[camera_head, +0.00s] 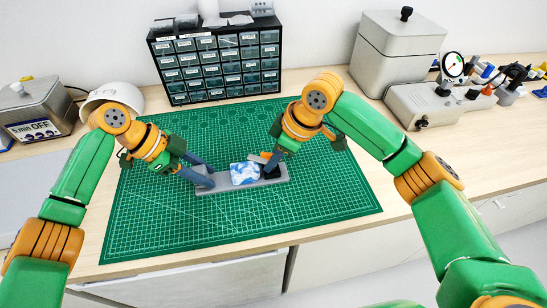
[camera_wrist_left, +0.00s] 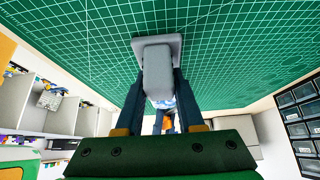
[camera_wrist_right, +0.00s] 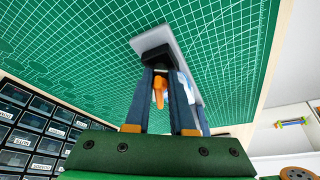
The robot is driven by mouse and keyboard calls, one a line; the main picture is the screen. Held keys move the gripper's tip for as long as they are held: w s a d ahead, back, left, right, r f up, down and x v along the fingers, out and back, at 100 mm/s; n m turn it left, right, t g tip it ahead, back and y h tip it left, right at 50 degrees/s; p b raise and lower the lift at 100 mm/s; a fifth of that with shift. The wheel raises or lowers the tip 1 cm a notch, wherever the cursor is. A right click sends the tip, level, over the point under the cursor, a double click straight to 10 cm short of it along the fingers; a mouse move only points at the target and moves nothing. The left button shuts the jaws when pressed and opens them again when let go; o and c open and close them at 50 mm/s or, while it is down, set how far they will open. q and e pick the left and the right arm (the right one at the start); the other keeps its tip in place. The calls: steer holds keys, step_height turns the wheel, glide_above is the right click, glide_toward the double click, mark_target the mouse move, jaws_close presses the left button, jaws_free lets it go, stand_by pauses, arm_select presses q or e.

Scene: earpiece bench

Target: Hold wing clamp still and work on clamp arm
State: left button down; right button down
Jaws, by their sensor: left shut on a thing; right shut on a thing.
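The wing clamp (camera_head: 240,188) is a long grey base lying flat on the green mat, with a blue-and-white block (camera_head: 244,174) at its middle. A black part (camera_head: 271,173) stands at its right end, with an orange clamp arm (camera_head: 266,156) above it. My left gripper (camera_head: 203,178) is shut on the grey upright block at the left end, which shows between its fingers in the left wrist view (camera_wrist_left: 157,75). My right gripper (camera_head: 276,159) is shut at the right end; in the right wrist view the orange arm (camera_wrist_right: 159,92) is between its fingers. The fingers partly hide the contact.
The green cutting mat (camera_head: 320,195) is otherwise clear around the clamp. A drawer cabinet (camera_head: 217,65) stands behind it, a grey lidded box (camera_head: 397,50) at the back right. A white bowl (camera_head: 118,93) and a metal tank (camera_head: 35,108) stand at the left.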

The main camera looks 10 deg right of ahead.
arm_select(q)
steer(key=shift+d, duration=0.1)
arm_select(e)
steer(key=shift+w+n+g+y, duration=0.15)
steer(key=shift+n+g, duration=0.4)
steer(key=shift+n, duration=1)
steer(key=shift+w+n+g+y, duration=0.1)
steer(key=shift+n+g+y, duration=0.3)
steer(key=shift+n, duration=1.15)
steer(key=shift+g, duration=0.25)
steer(key=c, duration=0.8)
jaws_free()
steer(key=shift+o, duration=0.2)
steer(key=shift+s, duration=0.1)
steer(key=v, duration=1.2)
steer(key=shift+a+r, duration=0.1)
steer(key=shift+a, duration=0.05)
